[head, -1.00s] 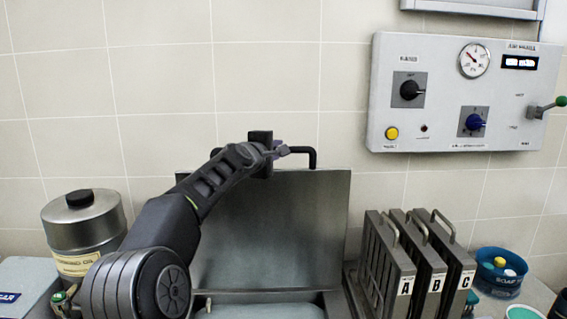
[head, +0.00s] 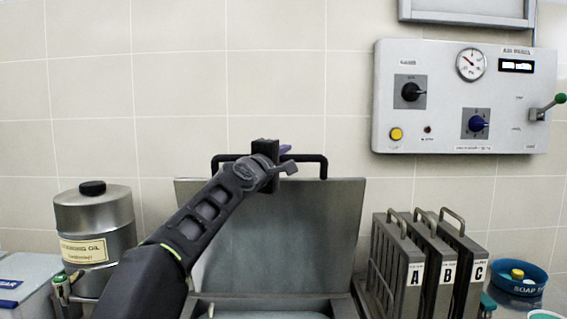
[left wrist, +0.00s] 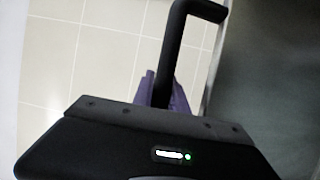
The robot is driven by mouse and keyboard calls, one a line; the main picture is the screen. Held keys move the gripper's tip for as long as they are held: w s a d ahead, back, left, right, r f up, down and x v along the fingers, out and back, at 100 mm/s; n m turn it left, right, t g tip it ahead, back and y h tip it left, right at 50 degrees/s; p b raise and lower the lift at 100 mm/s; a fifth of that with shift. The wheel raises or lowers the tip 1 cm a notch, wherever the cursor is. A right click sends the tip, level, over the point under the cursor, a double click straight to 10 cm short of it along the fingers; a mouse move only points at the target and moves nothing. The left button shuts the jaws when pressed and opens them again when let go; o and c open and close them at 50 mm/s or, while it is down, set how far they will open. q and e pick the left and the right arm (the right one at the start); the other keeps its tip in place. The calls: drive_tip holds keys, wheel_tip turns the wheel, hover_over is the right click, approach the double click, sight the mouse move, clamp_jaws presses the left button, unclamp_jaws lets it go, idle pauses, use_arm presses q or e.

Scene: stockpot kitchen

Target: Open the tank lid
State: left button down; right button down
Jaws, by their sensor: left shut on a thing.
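The tank lid (head: 290,225) is a grey metal plate standing raised, close to upright, at the back of the tank (head: 262,303). A black bar handle (head: 312,158) runs along the lid's top edge. My left gripper (head: 284,155) is at the middle of this handle and shut on it. In the left wrist view the purple fingers (left wrist: 165,90) close around the black handle (left wrist: 176,50), with the dark lid face at the right. My arm covers the left part of the lid. My right gripper is not in view.
Several plates marked A, B and C (head: 425,255) stand right of the tank. A blue soap tub (head: 518,280) is at the far right. A cooking oil canister (head: 95,225) stands at the left. A control panel (head: 465,98) hangs on the tiled wall.

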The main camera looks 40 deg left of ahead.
use_arm(q)
drive_tip(key=shift+w+f, duration=0.1)
drive_tip(key=c, duration=1.3)
unclamp_jaws()
drive_tip(key=b+v, duration=0.1)
drive_tip(key=v, duration=0.7)
